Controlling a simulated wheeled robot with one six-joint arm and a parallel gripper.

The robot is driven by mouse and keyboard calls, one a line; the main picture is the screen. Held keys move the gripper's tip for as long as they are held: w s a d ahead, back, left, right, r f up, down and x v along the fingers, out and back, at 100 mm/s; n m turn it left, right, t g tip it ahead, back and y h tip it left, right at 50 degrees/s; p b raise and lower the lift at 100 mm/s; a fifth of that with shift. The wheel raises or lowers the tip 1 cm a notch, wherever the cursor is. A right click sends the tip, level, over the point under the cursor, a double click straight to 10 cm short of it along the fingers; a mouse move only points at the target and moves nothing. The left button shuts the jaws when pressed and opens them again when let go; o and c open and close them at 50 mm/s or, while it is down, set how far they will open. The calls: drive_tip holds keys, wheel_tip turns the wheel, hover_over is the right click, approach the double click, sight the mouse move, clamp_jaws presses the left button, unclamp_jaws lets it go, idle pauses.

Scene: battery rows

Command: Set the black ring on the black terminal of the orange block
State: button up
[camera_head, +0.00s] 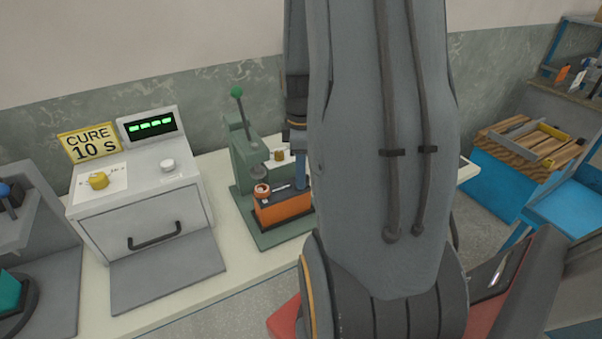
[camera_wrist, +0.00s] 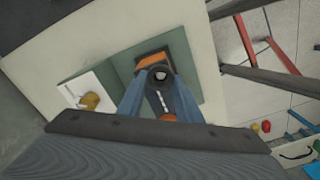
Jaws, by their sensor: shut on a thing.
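The orange block (camera_head: 284,209) with a dark top sits on the green base of a press in the head view. It also shows between and beyond my fingers in the wrist view (camera_wrist: 153,60). An orange-brown ring (camera_head: 262,188) is at its left end. My gripper (camera_wrist: 160,82) is shut on the black ring (camera_wrist: 160,72), above the far end of the block in the wrist view. A pale spot shows through the ring's hole. I cannot tell whether the ring is around the black terminal or just above it. In the head view my arm hides the ring and the block's right end.
A green press (camera_head: 243,150) with a lever stands behind the block. A yellow knob on a white plate (camera_head: 279,155) is close by. A grey oven (camera_head: 150,215) with a "CURE 10 S" sign (camera_head: 90,143) stands left. A blue bench (camera_head: 500,180) is right.

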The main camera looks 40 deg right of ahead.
drive_tip(key=shift+f, duration=0.45)
drive_tip(key=shift+f, duration=0.15)
drive_tip(key=o, duration=1)
wheel_tip(320, 180, up, 12)
drive_tip(key=b, duration=0.1)
drive_tip(key=shift+r+b, duration=0.2)
drive_tip(key=shift+b, duration=0.1)
